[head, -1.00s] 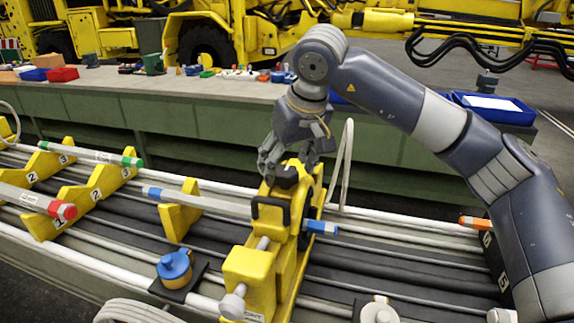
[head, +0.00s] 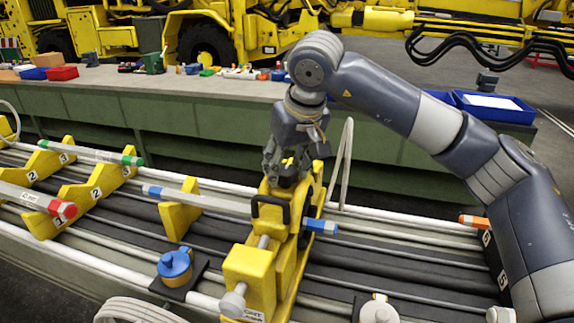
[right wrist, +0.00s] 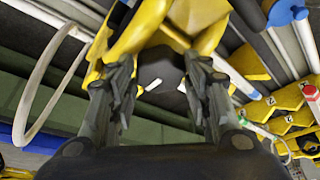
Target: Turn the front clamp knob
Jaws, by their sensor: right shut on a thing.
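The yellow clamp (head: 252,272) stands across the rails in the head view, with a blue-banded grey tube (head: 222,205) running through it. A dark knob (right wrist: 160,76) with a white mark sits on the clamp's top and shows between my fingers in the right wrist view. My right gripper (head: 287,170) comes down on the knob from above and is shut on it, with one finger on each side. The fingers hide most of the knob in the head view. My left gripper is not in view.
A black handle (head: 270,207) and a grey front knob (head: 233,301) are on the same clamp. A blue-capped yellow part (head: 174,266) stands to the left. A green bench (head: 170,110) with bins and small parts runs behind. A thin pale loop (head: 342,160) rises right of the clamp.

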